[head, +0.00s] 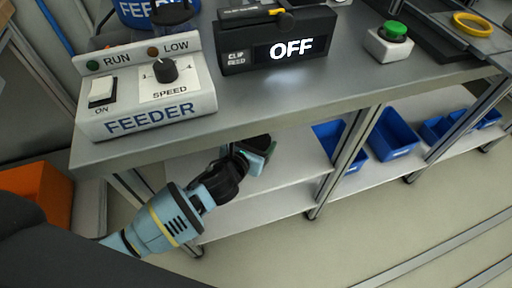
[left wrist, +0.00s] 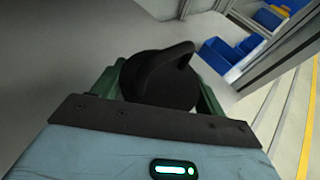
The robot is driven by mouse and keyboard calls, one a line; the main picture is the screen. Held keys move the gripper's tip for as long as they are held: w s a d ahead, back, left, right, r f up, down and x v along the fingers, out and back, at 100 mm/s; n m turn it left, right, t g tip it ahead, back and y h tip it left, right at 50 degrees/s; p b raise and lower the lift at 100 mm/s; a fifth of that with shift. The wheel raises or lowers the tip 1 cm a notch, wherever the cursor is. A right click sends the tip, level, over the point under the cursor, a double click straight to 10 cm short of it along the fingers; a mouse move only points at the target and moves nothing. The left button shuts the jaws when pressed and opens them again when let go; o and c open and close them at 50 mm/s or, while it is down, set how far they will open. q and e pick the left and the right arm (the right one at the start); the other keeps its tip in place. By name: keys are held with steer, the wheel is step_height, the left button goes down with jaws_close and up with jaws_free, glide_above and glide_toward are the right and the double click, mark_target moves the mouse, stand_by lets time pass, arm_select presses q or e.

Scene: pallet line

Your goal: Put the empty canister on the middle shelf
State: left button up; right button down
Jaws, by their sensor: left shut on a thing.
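My left gripper (head: 260,156) reaches under the worktop from the left, over the middle shelf (head: 300,160). It is shut on the canister (head: 255,142), of which only a dark top shows between the greenish fingers. In the left wrist view the canister's black lid with an arched handle (left wrist: 158,76) sits between the fingers, and the shelf's grey surface (left wrist: 60,60) lies beyond. The canister's body is mostly hidden, and I cannot tell whether its base touches the shelf. My right gripper is not in view.
The worktop edge (head: 280,114) overhangs the arm. On it stand the FEEDER control box (head: 150,95) and a black box reading OFF (head: 278,45). Blue bins (head: 393,133) fill the shelf to the right, past a metal post (head: 340,160). A lower shelf (head: 255,215) is bare.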

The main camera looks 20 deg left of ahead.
arm_select(q)
step_height(320, 180, down, 3)
steer(key=shift+r+b, duration=0.1)
steer(key=shift+b, duration=0.5)
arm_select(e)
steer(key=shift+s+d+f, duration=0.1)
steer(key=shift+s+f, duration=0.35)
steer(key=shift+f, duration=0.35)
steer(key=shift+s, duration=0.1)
arm_select(q)
steer(key=o, duration=1.1)
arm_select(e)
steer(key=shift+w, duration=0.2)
